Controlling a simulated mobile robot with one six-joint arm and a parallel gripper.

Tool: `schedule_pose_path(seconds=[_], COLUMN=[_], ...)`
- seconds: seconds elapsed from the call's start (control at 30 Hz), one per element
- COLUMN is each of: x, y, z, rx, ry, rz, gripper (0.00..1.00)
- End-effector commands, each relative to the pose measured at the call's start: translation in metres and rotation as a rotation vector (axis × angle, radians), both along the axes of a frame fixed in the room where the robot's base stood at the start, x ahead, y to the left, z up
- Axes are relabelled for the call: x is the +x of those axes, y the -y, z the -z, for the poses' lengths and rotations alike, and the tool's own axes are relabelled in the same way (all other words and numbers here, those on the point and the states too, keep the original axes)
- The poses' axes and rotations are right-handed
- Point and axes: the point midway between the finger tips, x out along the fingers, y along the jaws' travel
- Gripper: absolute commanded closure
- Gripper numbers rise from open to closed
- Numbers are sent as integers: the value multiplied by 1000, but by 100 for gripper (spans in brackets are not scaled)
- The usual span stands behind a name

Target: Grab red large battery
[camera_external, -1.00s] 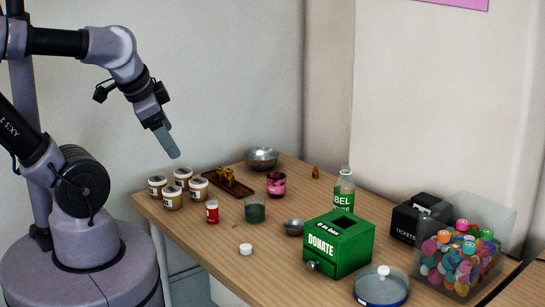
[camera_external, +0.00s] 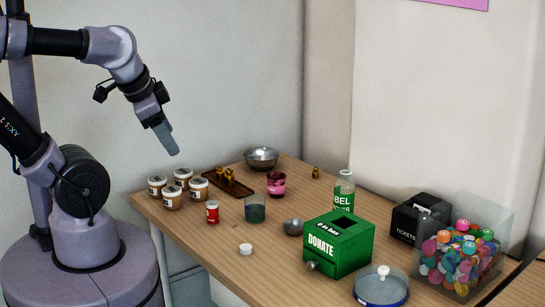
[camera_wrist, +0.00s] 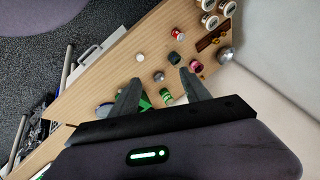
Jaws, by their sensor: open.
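The red battery (camera_external: 212,212) is a small red cylinder with a pale top. It stands upright near the left front part of the wooden table (camera_external: 190,232), just right of the lidded jars. In the wrist view the red battery (camera_wrist: 178,33) shows near the top, beyond my fingertips. My gripper (camera_external: 172,150) is above the table's left end, pointing down and well clear of the battery. In the wrist view my gripper (camera_wrist: 160,82) has its two fingers spread wide apart, with nothing between them.
Several jars (camera_external: 172,197) stand left of the battery. A dark green glass (camera_external: 255,209) is close on its right, and a white cap (camera_external: 246,249) lies in front. A brown tray (camera_external: 236,188) is behind. A green donate box (camera_external: 338,243) stands further right.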

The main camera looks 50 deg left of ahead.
Motion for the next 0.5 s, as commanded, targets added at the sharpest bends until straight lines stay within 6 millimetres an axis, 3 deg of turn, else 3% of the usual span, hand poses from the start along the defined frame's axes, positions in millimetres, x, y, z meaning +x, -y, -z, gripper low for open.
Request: schedule_pose_path(seconds=[0.07,0.13,0.27,0.33,0.4,0.5], x=[5,23,88,126,157,187], y=[-2,-7,-29,-42,-56,-72], z=[-5,-15,-24,-11,13,57], rx=[15,61,203,274,326,372], ry=[-18,-80,-289,-411,-531,-669], rz=[13,57,239,365,490,655], gripper=[45,45,45,45,45,45])
